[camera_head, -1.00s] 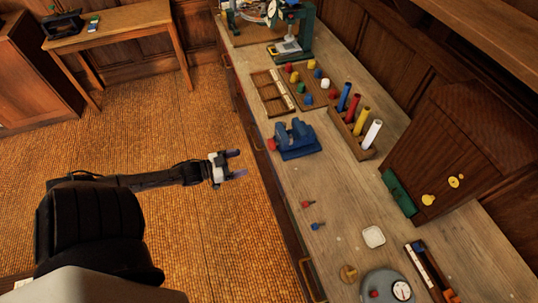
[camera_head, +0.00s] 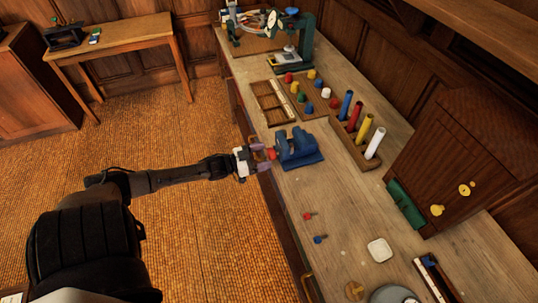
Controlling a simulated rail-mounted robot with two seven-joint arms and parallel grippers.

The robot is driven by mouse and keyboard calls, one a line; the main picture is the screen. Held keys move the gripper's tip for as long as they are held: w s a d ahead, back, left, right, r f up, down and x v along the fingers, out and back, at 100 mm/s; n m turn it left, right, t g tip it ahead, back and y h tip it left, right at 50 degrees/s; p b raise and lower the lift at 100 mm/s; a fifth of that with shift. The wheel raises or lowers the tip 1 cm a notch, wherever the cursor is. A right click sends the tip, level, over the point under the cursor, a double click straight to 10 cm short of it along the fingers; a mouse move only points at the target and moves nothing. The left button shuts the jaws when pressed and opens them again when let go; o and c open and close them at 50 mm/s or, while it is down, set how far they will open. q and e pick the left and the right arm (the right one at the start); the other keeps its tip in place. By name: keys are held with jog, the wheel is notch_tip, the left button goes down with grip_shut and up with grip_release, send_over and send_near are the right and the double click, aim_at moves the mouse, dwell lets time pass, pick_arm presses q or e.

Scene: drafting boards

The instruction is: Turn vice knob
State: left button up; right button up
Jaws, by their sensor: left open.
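The blue vice (camera_head: 299,149) sits on the workbench near its left edge. Its red knob (camera_head: 271,154) faces left, toward the bench edge. My left gripper (camera_head: 264,155) is open at the knob, with its fingers on either side of it as seen from here. I cannot tell whether the fingers touch the knob. Part of the knob is hidden by the fingers. My right gripper is not in view.
A wooden rack (camera_head: 363,139) with coloured cylinders stands right of the vice. A board with coloured pegs (camera_head: 312,93) and a wooden tray (camera_head: 272,104) lie behind it. Small red (camera_head: 308,216) and blue (camera_head: 320,239) pieces lie in front.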

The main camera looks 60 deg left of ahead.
aim_at(273, 153)
pick_arm(q)
jog(key=shift+w+d, duration=0.15)
jog(key=shift+w, duration=0.55)
jog(key=shift+w+d, duration=0.1)
jog(key=shift+w, duration=0.6)
jog(key=shift+c, duration=0.4)
jog(key=c, duration=0.8)
jog(key=shift+c, duration=0.2)
